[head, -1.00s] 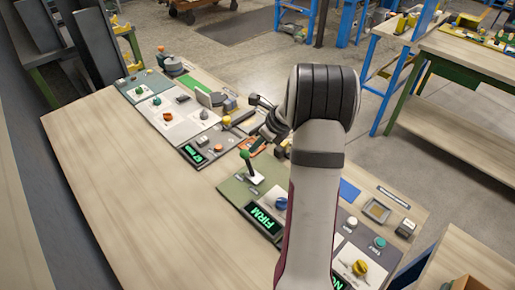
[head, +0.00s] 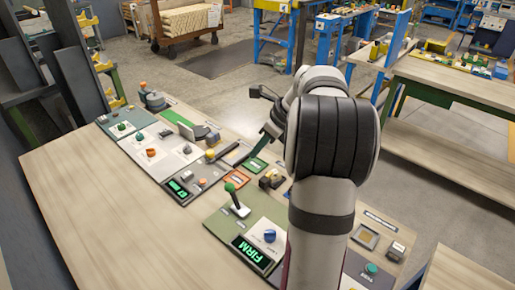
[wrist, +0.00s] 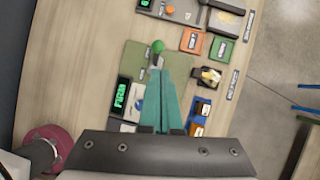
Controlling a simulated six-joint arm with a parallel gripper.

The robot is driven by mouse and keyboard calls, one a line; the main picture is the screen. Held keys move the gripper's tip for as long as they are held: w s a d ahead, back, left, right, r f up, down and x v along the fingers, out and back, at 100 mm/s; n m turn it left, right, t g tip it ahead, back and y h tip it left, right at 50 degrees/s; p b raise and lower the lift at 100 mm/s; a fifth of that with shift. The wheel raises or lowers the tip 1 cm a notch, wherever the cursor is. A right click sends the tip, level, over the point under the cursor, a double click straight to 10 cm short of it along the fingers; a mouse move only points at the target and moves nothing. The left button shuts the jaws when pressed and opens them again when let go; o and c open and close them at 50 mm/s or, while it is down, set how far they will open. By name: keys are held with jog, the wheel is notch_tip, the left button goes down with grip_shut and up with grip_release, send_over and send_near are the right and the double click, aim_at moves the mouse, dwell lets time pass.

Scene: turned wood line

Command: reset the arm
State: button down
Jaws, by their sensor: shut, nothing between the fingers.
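My gripper (head: 250,158) is above the far side of the bench, beyond the green-knobbed lever in the head view. In the wrist view its teal fingers (wrist: 158,74) are together with nothing between them. The lever (head: 231,188) stands tilted on a green panel, and its green ball (wrist: 157,47) shows just past the fingertips in the wrist view. The fingers appear above the panel, apart from the lever. My arm hides part of the bench behind it.
A display (head: 250,251) reading FIRM and a blue knob (head: 269,236) sit beside the lever. Panels with knobs and buttons line the wooden bench (head: 100,205), whose near left side is bare. Another workbench (head: 455,90) stands to the right, with open floor between.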

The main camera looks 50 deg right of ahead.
dwell(0.4)
jog(key=a+r+n+g+y, duration=0.1)
jog(key=a+r+n+g, duration=0.1)
jog(key=a+n, duration=0.95)
jog(key=s+a+n+g, duration=0.1)
jog(key=s+a+n, duration=0.25)
jog(key=a, duration=0.55)
jog(key=s+a+n+g, duration=0.1)
jog(key=s+a+n, duration=0.3)
jog(key=a, duration=0.5)
jog(key=s+a+f+n+g, duration=0.1)
jog(key=s+a+f+n, duration=0.1)
jog(key=s, duration=0.4)
jog(key=s+a+f+n, duration=0.2)
jog(key=s+a+n, duration=0.2)
jog(key=s+n, duration=0.2)
jog(key=shift+s+f+n+g+h, duration=0.3)
jog(key=shift+f+n+g+h, duration=0.1)
jog(key=shift+n, duration=0.4)
